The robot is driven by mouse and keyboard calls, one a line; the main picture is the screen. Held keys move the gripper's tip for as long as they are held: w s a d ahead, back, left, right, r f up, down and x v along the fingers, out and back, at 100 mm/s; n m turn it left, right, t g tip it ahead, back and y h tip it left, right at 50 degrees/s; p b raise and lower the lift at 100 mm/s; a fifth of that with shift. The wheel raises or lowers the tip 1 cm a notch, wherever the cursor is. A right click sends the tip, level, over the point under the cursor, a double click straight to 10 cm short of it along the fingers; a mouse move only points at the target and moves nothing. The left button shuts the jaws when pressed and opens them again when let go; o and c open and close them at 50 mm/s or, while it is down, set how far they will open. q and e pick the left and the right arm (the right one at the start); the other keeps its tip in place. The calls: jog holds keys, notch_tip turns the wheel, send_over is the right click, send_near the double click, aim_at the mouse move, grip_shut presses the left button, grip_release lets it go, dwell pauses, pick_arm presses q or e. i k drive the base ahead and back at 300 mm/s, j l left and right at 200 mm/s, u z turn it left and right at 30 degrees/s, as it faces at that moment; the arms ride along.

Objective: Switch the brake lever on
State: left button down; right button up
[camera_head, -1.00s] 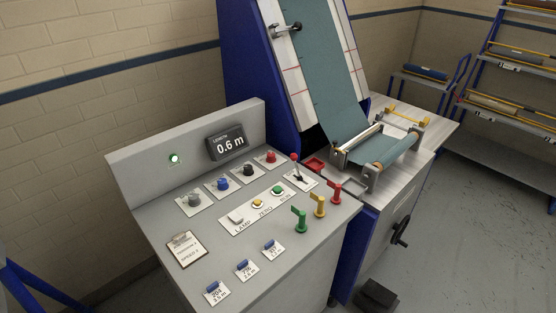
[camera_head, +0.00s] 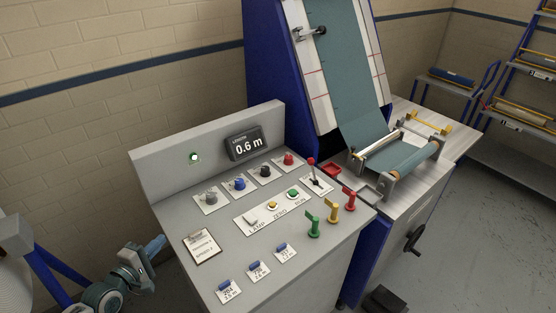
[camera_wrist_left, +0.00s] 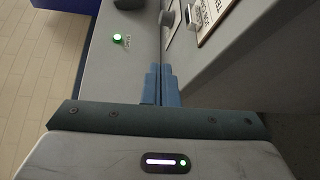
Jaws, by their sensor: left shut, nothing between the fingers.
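A lever with a red ball knob (camera_head: 311,162) stands tilted on a white plate (camera_head: 322,187) at the back right of the grey control console (camera_head: 250,294). Its label is too small to read, so I cannot confirm that it is the brake lever. My left gripper (camera_head: 158,243) is at the lower left, beside the console's left edge and well away from both levers. Its blue fingers (camera_wrist_left: 161,86) are together and empty in the left wrist view. My right gripper is out of view.
Several round knobs, a green button (camera_head: 293,194) and a clipboard (camera_head: 202,246) sit on the console. Green (camera_head: 314,226), yellow (camera_head: 332,211) and red (camera_head: 349,200) handles stand up at its right side. A display (camera_head: 245,145) reads 0.6 m. Racks stand right.

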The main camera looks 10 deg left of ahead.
aim_at(310, 161)
jog(key=i+l, duration=0.55)
jog(key=l, duration=0.15)
jog(key=i+l, duration=0.55)
jog(key=l, duration=0.15)
